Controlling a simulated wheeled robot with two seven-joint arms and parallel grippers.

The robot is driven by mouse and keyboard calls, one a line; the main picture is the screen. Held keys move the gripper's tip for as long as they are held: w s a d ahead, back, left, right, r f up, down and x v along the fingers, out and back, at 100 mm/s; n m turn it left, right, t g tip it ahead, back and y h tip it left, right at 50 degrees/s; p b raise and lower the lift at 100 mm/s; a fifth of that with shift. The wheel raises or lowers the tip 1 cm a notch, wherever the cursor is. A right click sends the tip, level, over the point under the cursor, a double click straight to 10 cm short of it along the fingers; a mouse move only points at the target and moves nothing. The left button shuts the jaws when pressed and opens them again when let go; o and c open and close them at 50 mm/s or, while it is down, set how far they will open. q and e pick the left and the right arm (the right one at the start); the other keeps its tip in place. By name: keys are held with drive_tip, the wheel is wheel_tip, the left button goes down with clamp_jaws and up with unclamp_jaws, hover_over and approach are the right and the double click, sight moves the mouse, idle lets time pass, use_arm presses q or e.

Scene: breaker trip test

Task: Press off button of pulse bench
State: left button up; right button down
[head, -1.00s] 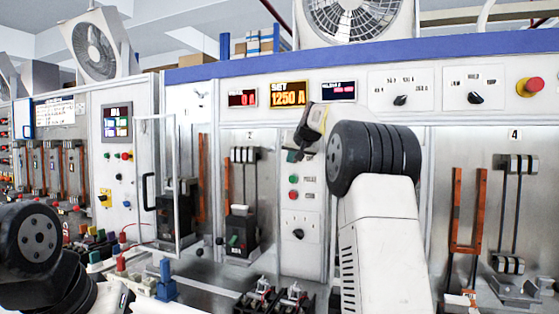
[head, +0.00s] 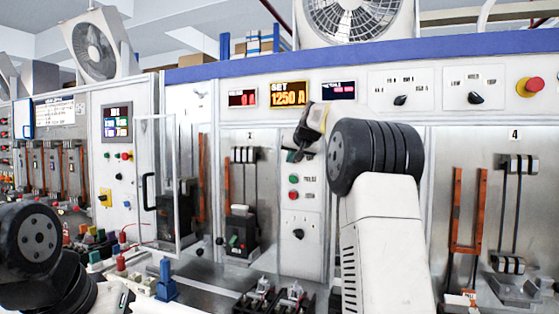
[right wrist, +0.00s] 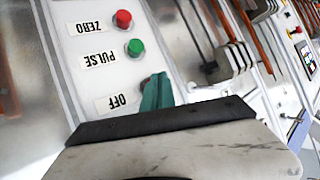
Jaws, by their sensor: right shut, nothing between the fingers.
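The pulse bench's control strip carries a green pulse button (head: 293,180) and a red zero button (head: 293,194). In the right wrist view, upside down, the red button (right wrist: 122,19), the green button (right wrist: 135,47) and the OFF label (right wrist: 118,102) show. The dark off button (right wrist: 146,84) is mostly hidden behind my fingertips. My right gripper (head: 294,156) is shut and empty, its green fingertips (right wrist: 157,92) at the off button. I cannot tell whether they touch it. My left gripper is not visible; only its arm shows at the lower left.
An orange SET display (head: 289,94) reads 1250 A. A dark knob (head: 298,234) sits below the buttons. A clear door (head: 156,185) stands open to the left. A red emergency button (head: 531,86) is at the upper right. Breakers and terminals crowd the bench below.

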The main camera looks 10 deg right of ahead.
drive_tip(key=shift+s+a, duration=0.25)
drive_tip(key=shift+s, duration=0.1)
drive_tip(key=s+a, duration=0.2)
drive_tip(key=s, duration=0.2)
drive_tip(key=shift+s+a, duration=0.1)
drive_tip(key=shift+a, duration=0.3)
idle(0.5)
